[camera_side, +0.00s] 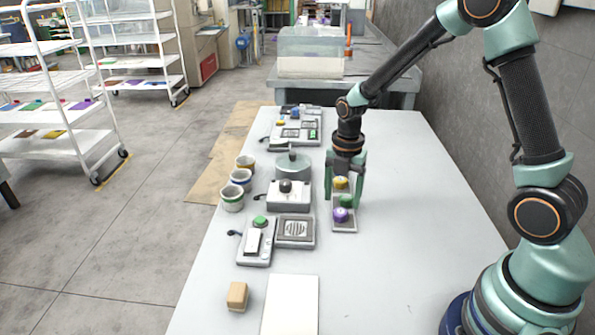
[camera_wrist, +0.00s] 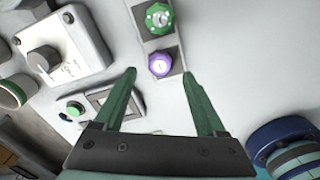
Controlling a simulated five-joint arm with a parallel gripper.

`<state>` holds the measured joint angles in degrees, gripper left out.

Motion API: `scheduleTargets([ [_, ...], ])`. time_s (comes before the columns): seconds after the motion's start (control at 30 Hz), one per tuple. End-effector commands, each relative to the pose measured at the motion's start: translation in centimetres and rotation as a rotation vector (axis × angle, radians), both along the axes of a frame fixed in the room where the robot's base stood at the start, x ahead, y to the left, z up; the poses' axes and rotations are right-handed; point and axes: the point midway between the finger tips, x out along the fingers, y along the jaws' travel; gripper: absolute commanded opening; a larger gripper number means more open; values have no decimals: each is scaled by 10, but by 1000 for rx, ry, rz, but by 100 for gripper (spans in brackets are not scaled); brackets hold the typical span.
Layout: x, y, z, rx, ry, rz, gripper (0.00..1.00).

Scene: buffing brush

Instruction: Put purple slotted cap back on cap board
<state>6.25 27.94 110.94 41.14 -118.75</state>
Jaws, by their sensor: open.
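The purple slotted cap (camera_side: 341,215) sits at the near end of the cap board (camera_side: 345,229), in line with a green cap (camera_side: 346,200) and a yellow cap (camera_side: 341,183). In the wrist view the purple cap (camera_wrist: 161,64) shows its pale slotted top, with the green cap (camera_wrist: 159,18) beyond it; the yellow cap is out of that view. My gripper (camera_side: 345,203) is open and empty over the board, its fingers pointing down. In the wrist view its fingertips (camera_wrist: 159,72) lie either side of the purple cap, apart from it. Its exact height is hard to tell.
Left of the board stand a grey box with a dark knob (camera_side: 287,194), a round lidded pot (camera_side: 292,167) and several cups (camera_side: 241,178). A device with a green button (camera_side: 260,221) and a vented square unit (camera_side: 295,231) are nearer. The table's right side is clear.

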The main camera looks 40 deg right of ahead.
Motion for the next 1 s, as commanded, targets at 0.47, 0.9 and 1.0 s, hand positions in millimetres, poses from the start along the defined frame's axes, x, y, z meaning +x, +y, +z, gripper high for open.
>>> scheduleTargets([
  [0.47, 1, 0, 79, -1, -4, 0, 73],
  [0.9, -31, 17, 145, 40, -164, -614, 73],
  [1.0, -46, 23, 161, 85, -219, -857, 73],
])
